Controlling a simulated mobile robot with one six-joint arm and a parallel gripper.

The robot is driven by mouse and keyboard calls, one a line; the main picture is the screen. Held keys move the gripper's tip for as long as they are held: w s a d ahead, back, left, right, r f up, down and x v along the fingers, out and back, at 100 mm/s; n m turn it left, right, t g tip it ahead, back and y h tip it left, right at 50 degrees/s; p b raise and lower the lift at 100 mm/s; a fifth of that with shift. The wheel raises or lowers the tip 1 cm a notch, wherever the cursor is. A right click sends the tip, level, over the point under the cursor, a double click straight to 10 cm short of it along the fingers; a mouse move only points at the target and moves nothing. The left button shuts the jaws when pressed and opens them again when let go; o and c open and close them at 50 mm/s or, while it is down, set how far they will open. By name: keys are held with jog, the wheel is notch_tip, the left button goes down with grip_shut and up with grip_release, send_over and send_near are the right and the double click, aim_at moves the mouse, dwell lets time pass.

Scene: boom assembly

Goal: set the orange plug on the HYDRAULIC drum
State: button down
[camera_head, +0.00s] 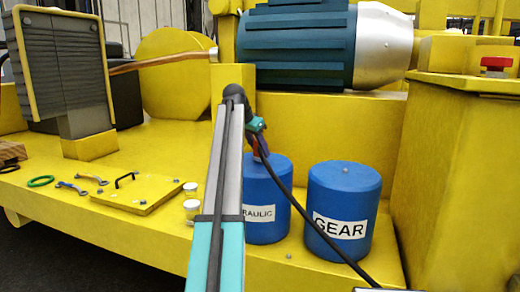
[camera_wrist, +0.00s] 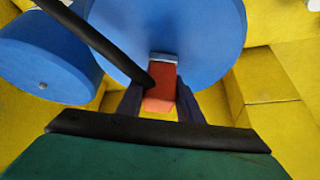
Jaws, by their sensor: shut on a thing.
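The HYDRAULIC drum (camera_head: 266,222) is a blue cylinder with a white label. My arm hides part of the label, so only "RAULIC" shows. My gripper (camera_head: 261,146) is at the top of this drum. In the wrist view my gripper (camera_wrist: 160,102) is shut on the orange plug (camera_wrist: 160,80), a reddish-orange block with a grey end. The plug overlaps the rim of the blue drum top (camera_wrist: 205,35) there. I cannot tell whether it touches the drum. The plug also shows small in the head view (camera_head: 262,155).
The blue GEAR drum (camera_head: 342,195) stands just right, with a small knob on top; its top shows in the wrist view (camera_wrist: 45,55). A yellow column (camera_head: 455,165) with a red button is on the right. A teal motor (camera_head: 300,45) is behind. A black cable crosses both views.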

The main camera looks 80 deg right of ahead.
jog(key=shift+f, duration=0.35)
dwell(0.6)
jog(key=c, duration=1.2)
grip_release()
jog(key=shift+o, duration=0.2)
jog(key=shift+f, duration=0.1)
jog(key=b+v, duration=0.2)
jog(key=v, duration=1.2)
jog(key=shift+b, duration=0.3)
